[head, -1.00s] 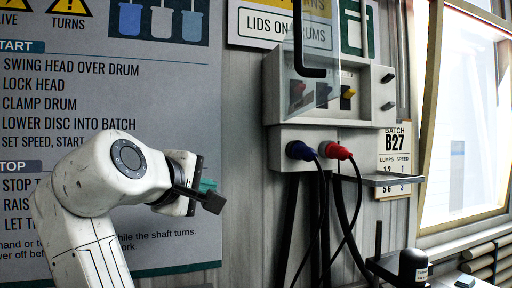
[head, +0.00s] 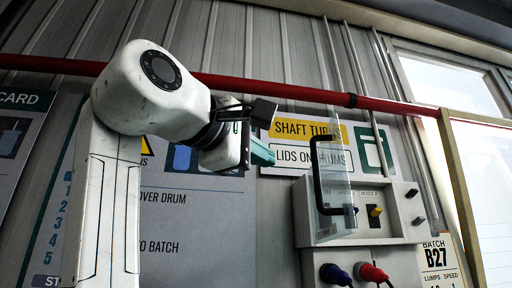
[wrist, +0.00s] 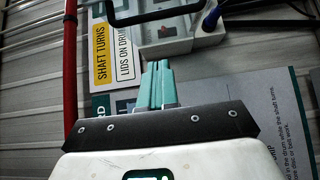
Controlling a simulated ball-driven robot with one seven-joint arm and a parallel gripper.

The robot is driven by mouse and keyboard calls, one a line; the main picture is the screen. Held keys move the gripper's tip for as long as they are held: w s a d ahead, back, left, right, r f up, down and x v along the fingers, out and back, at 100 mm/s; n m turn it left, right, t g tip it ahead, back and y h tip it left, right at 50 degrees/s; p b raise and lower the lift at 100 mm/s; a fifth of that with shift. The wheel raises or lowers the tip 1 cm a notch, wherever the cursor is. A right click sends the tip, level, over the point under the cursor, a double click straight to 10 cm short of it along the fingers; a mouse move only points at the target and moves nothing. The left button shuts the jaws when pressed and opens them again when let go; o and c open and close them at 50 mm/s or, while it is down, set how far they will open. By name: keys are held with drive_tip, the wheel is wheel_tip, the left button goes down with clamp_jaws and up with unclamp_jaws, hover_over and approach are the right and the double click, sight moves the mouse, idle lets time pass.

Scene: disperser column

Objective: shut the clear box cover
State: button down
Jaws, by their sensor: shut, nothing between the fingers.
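The clear box cover (head: 337,188) is a see-through panel with a black bar handle (head: 315,172). It stands out from the front of the grey control box (head: 395,212), apparently swung open; its hinge is hard to make out. My gripper (head: 263,153) is shut and empty, its teal fingers pointing right, left of the handle in the picture and apart from it. In the wrist view the teal fingertips (wrist: 157,82) are together, pointing at the grey box (wrist: 165,38). The black handle (wrist: 150,12) crosses the top there; the clear panel is hard to see.
A red pipe (head: 290,90) runs along the wall above. A yellow and white sign (head: 300,128) is behind the gripper. A window (head: 485,190) is at right.

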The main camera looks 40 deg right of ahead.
drive_tip(key=s+d+p, duration=0.1)
drive_tip(key=d+p, duration=0.1)
drive_tip(key=d, duration=0.7)
drive_tip(key=shift+s+d, duration=0.15)
drive_tip(key=shift+s, duration=0.1)
